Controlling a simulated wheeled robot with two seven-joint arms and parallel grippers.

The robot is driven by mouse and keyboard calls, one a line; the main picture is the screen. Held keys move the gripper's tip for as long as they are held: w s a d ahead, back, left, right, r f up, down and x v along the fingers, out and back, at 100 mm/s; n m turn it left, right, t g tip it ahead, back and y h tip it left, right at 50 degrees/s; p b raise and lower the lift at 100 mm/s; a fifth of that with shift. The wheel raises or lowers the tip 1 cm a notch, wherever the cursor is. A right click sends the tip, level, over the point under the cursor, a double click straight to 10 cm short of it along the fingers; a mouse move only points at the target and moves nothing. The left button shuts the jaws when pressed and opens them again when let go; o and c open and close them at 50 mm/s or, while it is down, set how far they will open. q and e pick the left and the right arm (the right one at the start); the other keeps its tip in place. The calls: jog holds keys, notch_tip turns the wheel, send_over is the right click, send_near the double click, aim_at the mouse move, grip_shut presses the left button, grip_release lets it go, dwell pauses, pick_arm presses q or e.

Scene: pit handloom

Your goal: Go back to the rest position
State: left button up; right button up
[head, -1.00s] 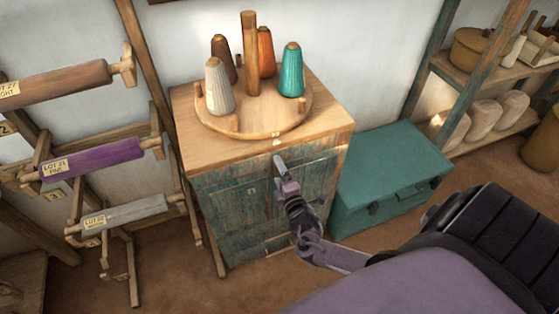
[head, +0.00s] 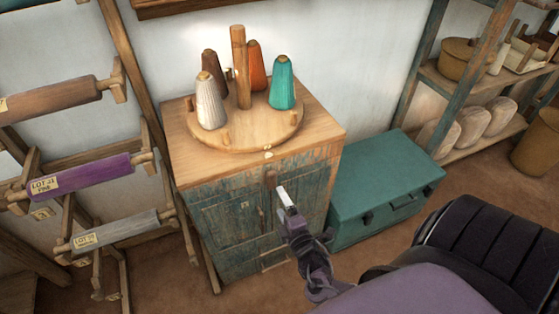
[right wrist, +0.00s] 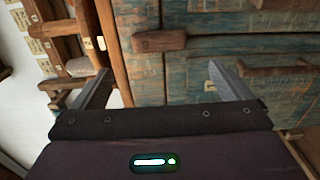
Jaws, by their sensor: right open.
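My right gripper (head: 284,197) is in front of the worn blue-green cabinet (head: 230,215), near the upper part of its doors. In the right wrist view its two fingers (right wrist: 160,85) are spread wide with nothing between them. A wooden latch piece (right wrist: 160,41) on the cabinet front shows beyond the fingers, apart from them. It also shows in the head view (head: 271,179), just above the fingertips. My left gripper is not in view.
A round wooden stand (head: 245,138) with grey, brown, orange and teal cones is on the cabinet top. A teal chest (head: 385,190) stands to the right. A rack with a purple roll (head: 90,176) stands at left. Shelves (head: 470,80) stand at the back right.

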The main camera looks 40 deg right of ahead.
dwell(0.5)
jog(key=s+f+m+g+y, duration=0.1)
jog(key=s+f+m+g, duration=0.5)
jog(key=f, duration=0.6)
jog(key=s+f+m+g, duration=0.1)
jog(key=s+f+g, duration=0.2)
jog(key=s+f, duration=0.7)
jog(key=s+a+f+m+g+y, duration=0.1)
jog(key=s+a+f+m+g, duration=0.2)
jog(key=s+f, duration=0.4)
jog(key=s+a+f+m+g+y, duration=0.2)
jog(key=s+a+f, duration=0.4)
jog(key=s, duration=0.5)
jog(key=f+m+g, duration=0.1)
jog(key=g, duration=0.1)
jog(key=shift+s+g, duration=0.3)
jog(key=shift+s, duration=0.1)
